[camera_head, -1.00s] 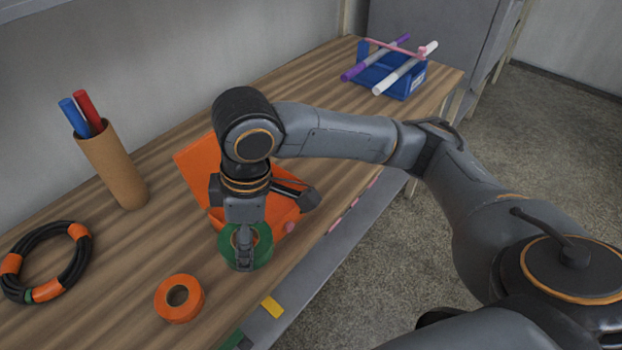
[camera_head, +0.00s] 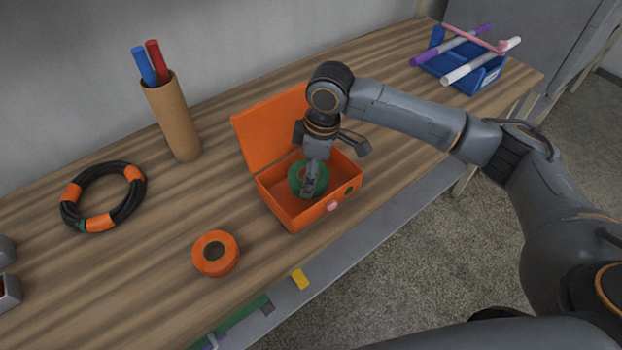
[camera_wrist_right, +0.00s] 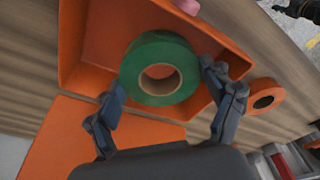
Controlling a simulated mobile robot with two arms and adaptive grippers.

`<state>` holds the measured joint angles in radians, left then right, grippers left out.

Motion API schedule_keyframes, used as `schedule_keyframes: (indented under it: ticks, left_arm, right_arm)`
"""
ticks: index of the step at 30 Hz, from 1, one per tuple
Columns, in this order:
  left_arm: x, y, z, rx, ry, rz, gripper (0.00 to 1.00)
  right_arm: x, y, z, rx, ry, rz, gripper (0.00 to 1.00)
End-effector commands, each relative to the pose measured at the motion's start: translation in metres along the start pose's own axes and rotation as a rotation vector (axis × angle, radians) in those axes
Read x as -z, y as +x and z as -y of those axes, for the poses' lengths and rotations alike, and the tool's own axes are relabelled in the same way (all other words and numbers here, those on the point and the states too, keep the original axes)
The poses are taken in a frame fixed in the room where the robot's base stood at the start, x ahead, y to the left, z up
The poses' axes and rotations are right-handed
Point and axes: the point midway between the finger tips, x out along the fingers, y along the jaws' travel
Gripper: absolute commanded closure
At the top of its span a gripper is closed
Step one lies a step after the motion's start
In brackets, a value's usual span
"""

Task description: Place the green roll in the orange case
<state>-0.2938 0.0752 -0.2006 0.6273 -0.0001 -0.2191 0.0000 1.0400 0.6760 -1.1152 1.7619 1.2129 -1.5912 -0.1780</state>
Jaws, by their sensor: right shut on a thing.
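The orange case (camera_head: 302,217) stands open on the table with its lid (camera_head: 268,132) raised at the back. My right gripper (camera_head: 310,188) points down into the case opening and is shut on the green roll (camera_head: 295,177). The roll is within the case walls in the head view; I cannot tell whether it touches the case floor. In the right wrist view my right gripper (camera_wrist_right: 160,80) has a finger on each side of the green roll (camera_wrist_right: 148,50), with the orange case (camera_wrist_right: 72,45) around it. My left gripper is not recognisable in either view.
An orange roll (camera_head: 204,262) lies left of the case. A black hose ring with orange bands (camera_head: 98,222), a brown tube with markers (camera_head: 174,120) and a blue tray with pens (camera_head: 455,75) stand on the table. Grey items show at the left edge.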

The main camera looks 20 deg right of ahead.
Motion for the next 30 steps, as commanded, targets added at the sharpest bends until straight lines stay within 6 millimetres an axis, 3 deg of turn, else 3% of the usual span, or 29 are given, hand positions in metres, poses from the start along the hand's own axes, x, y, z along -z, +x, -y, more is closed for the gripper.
schedule_keyframes:
  ticks: [9,21,22,24,30]
  left_arm:
    - [-0.006,-0.004,-0.001,-0.002,0.002,0.01,0.6]
    - [-0.01,-0.005,0.003,0.003,0.002,0.017,0.6]
    - [-0.01,-0.005,0.003,0.004,0.001,0.017,0.6]
    - [-0.01,-0.004,0.003,0.004,0.001,0.017,0.6]
    - [-0.01,-0.004,0.004,0.004,0.0,0.017,0.6]
  right_arm:
    - [-0.006,0.036,-0.008,0.0,0.0,0.001,0.55]
    - [-0.007,0.042,-0.008,0.0,-0.001,0.001,0.55]
    - [-0.007,0.042,-0.008,-0.001,-0.001,0.002,0.15]
    - [-0.007,0.042,-0.008,-0.001,-0.001,0.001,0.0]
    - [-0.007,0.042,-0.008,-0.001,-0.001,0.001,0.0]
